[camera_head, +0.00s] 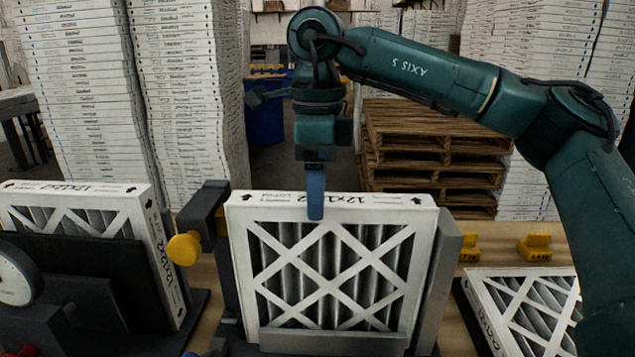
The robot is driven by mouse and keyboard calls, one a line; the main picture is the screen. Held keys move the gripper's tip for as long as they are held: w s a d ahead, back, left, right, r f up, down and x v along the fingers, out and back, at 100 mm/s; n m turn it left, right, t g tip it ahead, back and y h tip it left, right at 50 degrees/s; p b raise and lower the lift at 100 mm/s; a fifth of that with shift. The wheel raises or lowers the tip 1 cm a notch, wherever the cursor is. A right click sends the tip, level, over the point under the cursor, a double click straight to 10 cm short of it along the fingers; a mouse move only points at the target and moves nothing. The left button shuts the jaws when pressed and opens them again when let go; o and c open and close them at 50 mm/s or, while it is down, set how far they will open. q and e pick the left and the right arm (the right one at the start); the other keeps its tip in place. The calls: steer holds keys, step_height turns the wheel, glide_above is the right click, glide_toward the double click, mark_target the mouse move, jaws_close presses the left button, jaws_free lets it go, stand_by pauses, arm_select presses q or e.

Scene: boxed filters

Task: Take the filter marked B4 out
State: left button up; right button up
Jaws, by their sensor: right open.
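A white-framed pleated filter (333,275) stands upright in a dark holder (445,270) in the middle. Its top edge carries black size print and arrows; no B4 mark is readable. My right gripper (315,192) points down over the middle of that top edge. One blue finger hangs in front of the frame; the other finger is hidden. The gripper is open; whether it touches the filter I cannot tell. A second filter (150,200) stands upright at left, partly hidden by a dark plate. A third filter (525,300) lies low at right. My left gripper does not show.
A yellow knob (184,249) on a dark clamp is beside the middle filter's left edge. A dial gauge (15,275) is at far left. Yellow blocks (535,246) sit on the bench behind the right filter. Wooden pallets (435,150) and tall white stacks stand behind.

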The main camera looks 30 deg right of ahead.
step_height(320, 180, up, 13)
steer(key=p, duration=0.2)
